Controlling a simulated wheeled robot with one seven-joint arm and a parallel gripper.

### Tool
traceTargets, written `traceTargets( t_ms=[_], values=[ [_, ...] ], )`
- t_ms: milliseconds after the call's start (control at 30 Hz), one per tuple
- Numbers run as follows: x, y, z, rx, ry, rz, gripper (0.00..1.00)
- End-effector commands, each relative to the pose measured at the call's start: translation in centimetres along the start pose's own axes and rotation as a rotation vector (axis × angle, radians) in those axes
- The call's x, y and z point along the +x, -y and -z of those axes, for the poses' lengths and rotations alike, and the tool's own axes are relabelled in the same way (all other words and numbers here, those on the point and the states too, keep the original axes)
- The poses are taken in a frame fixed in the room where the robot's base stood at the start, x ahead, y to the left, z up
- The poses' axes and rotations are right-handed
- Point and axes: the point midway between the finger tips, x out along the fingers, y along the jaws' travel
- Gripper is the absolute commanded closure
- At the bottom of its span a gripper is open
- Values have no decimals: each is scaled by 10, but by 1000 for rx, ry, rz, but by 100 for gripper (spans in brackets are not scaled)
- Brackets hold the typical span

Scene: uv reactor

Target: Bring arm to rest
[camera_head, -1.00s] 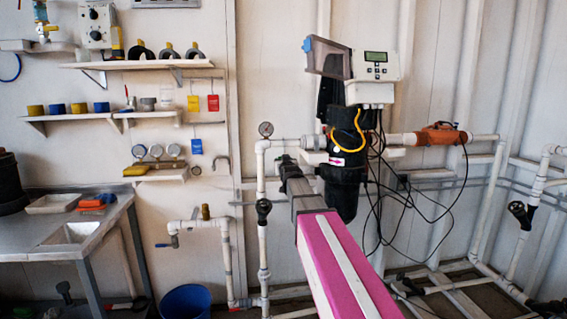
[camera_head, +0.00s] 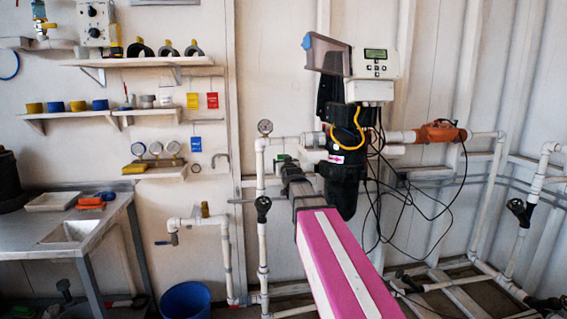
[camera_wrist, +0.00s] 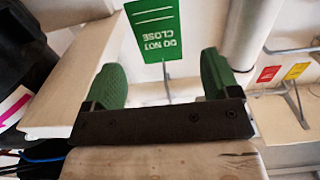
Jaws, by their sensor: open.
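My gripper (camera_wrist: 161,78) is open, with its two green fingers apart and nothing between their tips. A green tag reading "DO NOT CLOSE" (camera_wrist: 153,30) hangs beyond the fingers, near a white pipe (camera_wrist: 245,35). In the head view my pink and grey arm reaches forward from the bottom, its end (camera_head: 283,160) just left of the black reactor body (camera_head: 343,170). A small patch of green shows at that end; whether it is finger or tag I cannot tell.
The control box (camera_head: 376,70) sits above the reactor, with loose black cables (camera_head: 410,195) at its right. White pipes (camera_head: 262,230) stand close beside my arm. Shelves (camera_head: 145,61) and a steel sink bench (camera_head: 70,235) are at the left. A blue bucket (camera_head: 186,300) is on the floor.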

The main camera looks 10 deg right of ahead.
Motion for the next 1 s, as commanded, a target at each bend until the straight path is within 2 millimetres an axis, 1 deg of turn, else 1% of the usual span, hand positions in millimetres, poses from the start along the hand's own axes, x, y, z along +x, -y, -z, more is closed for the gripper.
traceTargets(
  t_ms=[33,200,267,333,367,433,467,567,600,667,700,767,800,867,900,967,1000],
  values=[
    [-16,0,0,0,0,0,18],
    [-44,0,0,0,0,0,18],
    [-49,0,0,0,1,0,18],
    [-53,0,-5,0,13,0,18],
    [-55,0,-9,0,25,0,18],
    [-58,0,-25,0,74,0,18],
    [-59,0,-36,0,103,0,18],
    [-68,0,-81,0,239,0,18],
    [-74,0,-103,0,305,0,18],
    [-85,0,-134,0,403,0,18],
    [-93,0,-154,0,468,0,18],
    [-106,0,-184,0,566,0,18],
    [-116,0,-202,0,630,0,18],
    [-132,0,-230,0,728,0,18],
    [-144,0,-247,0,793,0,18],
    [-162,0,-272,0,890,0,18],
    [-176,0,-288,0,954,0,18]
  ],
)
